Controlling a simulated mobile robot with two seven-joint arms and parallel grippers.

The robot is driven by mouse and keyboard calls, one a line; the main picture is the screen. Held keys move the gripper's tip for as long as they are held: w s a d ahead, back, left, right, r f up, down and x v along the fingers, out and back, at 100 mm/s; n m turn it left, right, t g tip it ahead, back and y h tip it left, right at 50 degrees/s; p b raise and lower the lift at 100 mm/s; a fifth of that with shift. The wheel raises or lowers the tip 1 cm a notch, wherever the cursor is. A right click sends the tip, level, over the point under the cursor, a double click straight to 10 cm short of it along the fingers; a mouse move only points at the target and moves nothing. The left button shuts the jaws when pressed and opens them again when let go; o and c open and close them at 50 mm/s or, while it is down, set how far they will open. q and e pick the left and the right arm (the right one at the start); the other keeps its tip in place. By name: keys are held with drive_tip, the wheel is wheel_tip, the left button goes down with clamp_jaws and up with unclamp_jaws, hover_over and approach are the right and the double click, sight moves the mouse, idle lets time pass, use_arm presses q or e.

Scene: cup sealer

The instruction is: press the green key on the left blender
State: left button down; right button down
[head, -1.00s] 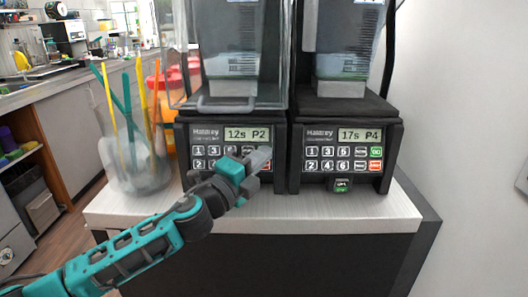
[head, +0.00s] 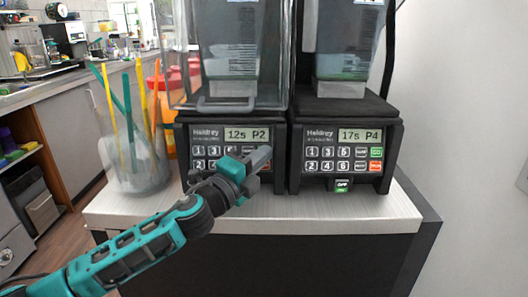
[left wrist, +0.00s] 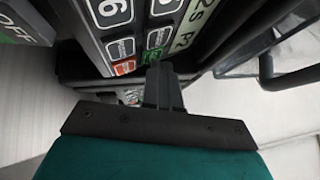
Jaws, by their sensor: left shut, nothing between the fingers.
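The left blender (head: 199,134) stands on the counter, its dark front panel showing "12s P2" and rows of white keys. My left gripper (head: 264,153) is shut and empty, its tip in front of the right end of that panel, where it hides the end keys in the head view. In the left wrist view the green key (left wrist: 153,54) shows just beyond the tip of the shut fingers (left wrist: 158,68), partly covered by them. The red key (left wrist: 124,67) is beside it. I cannot tell whether the tip touches the green key. My right gripper is not in view.
The right blender (head: 312,135), showing "17s P4", stands close beside the left one. A clear container (head: 140,172) with several coloured sticks stands to the left. The pale counter edge (head: 330,222) in front is clear. A white wall is at the right.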

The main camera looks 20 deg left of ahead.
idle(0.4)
use_arm(q)
drive_tip(key=shift+s+d+r+p, duration=0.1)
drive_tip(key=shift+s+p, duration=0.1)
drive_tip(key=shift+s, duration=0.15)
drive_tip(key=shift+s+d+r+p, duration=0.1)
drive_tip(key=shift+s+p, duration=0.1)
drive_tip(key=shift+s, duration=0.15)
drive_tip(key=shift+s+d+r+p, duration=0.2)
drive_tip(key=shift+s+p, duration=0.15)
drive_tip(key=shift+s, duration=0.15)
drive_tip(key=s, duration=0.1)
drive_tip(key=s+p, duration=0.1)
drive_tip(key=s+d+r, duration=0.1)
drive_tip(key=shift+s, duration=0.3)
